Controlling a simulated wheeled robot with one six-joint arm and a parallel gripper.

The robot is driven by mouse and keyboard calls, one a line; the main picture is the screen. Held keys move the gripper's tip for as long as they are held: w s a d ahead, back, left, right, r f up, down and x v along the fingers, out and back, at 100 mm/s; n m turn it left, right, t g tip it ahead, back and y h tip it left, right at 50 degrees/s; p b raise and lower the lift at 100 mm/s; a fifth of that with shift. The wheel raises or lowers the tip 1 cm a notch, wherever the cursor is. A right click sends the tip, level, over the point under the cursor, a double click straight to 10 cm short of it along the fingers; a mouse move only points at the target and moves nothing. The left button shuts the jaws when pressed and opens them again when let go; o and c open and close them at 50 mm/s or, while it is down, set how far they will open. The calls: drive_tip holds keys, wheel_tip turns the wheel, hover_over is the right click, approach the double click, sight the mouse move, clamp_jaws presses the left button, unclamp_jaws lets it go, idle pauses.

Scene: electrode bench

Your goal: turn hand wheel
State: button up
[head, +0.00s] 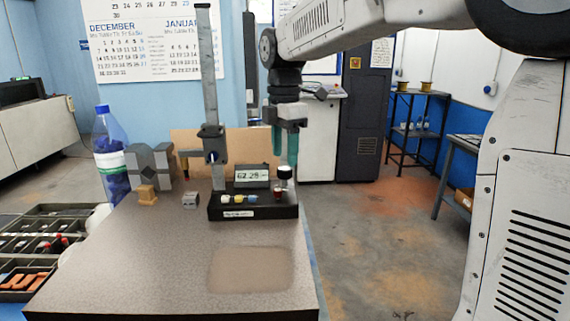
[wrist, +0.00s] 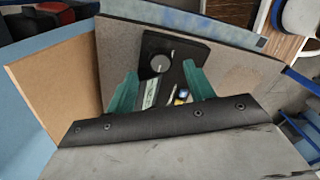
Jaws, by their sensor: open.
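The measuring instrument (head: 254,209) has a black base, a lit display (head: 252,175), several coloured buttons and a tall grey column (head: 208,90). A small dark round knob, which looks like the hand wheel (head: 285,172), stands at the base's right end. In the wrist view the hand wheel (wrist: 160,64) is a dark disc with a pale mark. My gripper (head: 285,162) points down above the wheel, its two teal fingers apart and empty. In the wrist view my gripper (wrist: 162,76) has a finger on either side of the wheel's line, with the disc just beyond the tips. No contact shows.
A grey V-shaped block (head: 150,168), a small tan piece (head: 147,195) and a small grey block (head: 190,200) stand left of the instrument. A blue-capped bottle (head: 110,155) is farther left, behind sorting trays (head: 38,240). The table's front (head: 170,270) is clear.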

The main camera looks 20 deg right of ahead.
sight(285, 168)
drive_tip(key=shift+f, duration=1.85)
drive_tip(key=c, duration=1)
drive_tip(key=shift+o, duration=0.2)
drive_tip(key=shift+m, duration=0.4)
